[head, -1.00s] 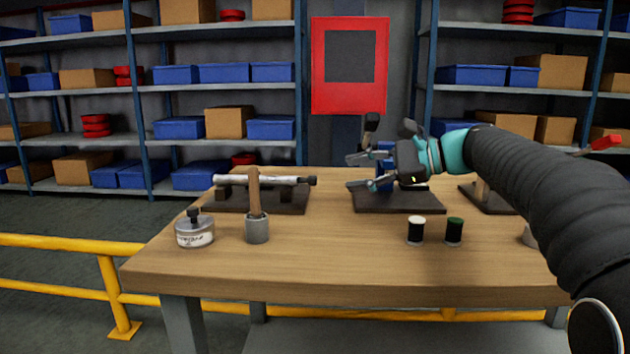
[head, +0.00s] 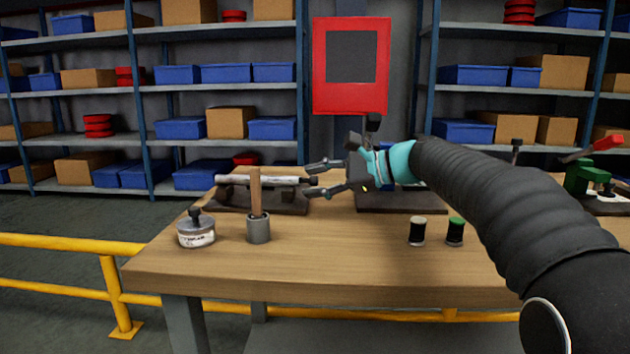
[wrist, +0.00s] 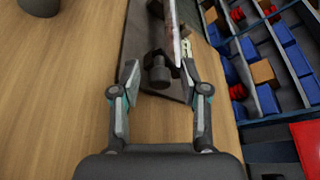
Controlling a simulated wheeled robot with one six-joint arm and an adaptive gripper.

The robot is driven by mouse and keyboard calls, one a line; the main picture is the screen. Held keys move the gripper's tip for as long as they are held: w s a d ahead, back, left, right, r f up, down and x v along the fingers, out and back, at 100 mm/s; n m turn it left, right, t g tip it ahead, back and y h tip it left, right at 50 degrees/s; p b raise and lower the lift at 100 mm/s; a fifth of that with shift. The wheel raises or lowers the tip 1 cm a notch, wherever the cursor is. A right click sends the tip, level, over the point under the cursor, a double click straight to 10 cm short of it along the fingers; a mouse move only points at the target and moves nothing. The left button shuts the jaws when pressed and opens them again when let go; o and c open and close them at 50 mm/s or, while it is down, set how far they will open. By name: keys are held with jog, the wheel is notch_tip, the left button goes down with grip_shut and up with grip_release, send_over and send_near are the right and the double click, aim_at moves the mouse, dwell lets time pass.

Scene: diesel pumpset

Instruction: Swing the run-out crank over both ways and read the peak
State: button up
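A pale metal shaft (head: 265,180) lies across supports on a dark base plate (head: 290,209) at the left of the bench. A dark stub (wrist: 158,72) sits at its near end; I take it to be the crank end but cannot be sure. My gripper (head: 312,180) is open, fingers pointing left at that end. In the wrist view the fingers (wrist: 159,82) stand on either side of the stub, with visible gaps. I cannot make out a dial or pointer to read.
A wooden-handled tool in a grey cup (head: 258,230) and a labelled tin (head: 196,232) stand in front of the shaft. Two small spools (head: 417,232) stand front right. A second dark plate (head: 400,202) lies under my arm. A green fixture (head: 582,176) is at far right.

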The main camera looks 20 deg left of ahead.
grip_shut()
jog(key=shift+s+f+n+b, duration=0.1)
jog(key=shift+f+n+b, duration=0.35)
jog(key=shift+b, duration=0.8)
jog(key=shift+f+n+t+y+b, duration=0.3)
jog(key=shift+n+t+b, duration=0.1)
jog(key=shift+b, duration=0.5)
jog(key=shift+s+r, duration=0.1)
jog(key=shift+r, duration=0.05)
jog(key=shift+o, duration=1.1)
grip_release()
jog(key=shift+d+r, duration=0.1)
jog(key=shift+d, duration=0.05)
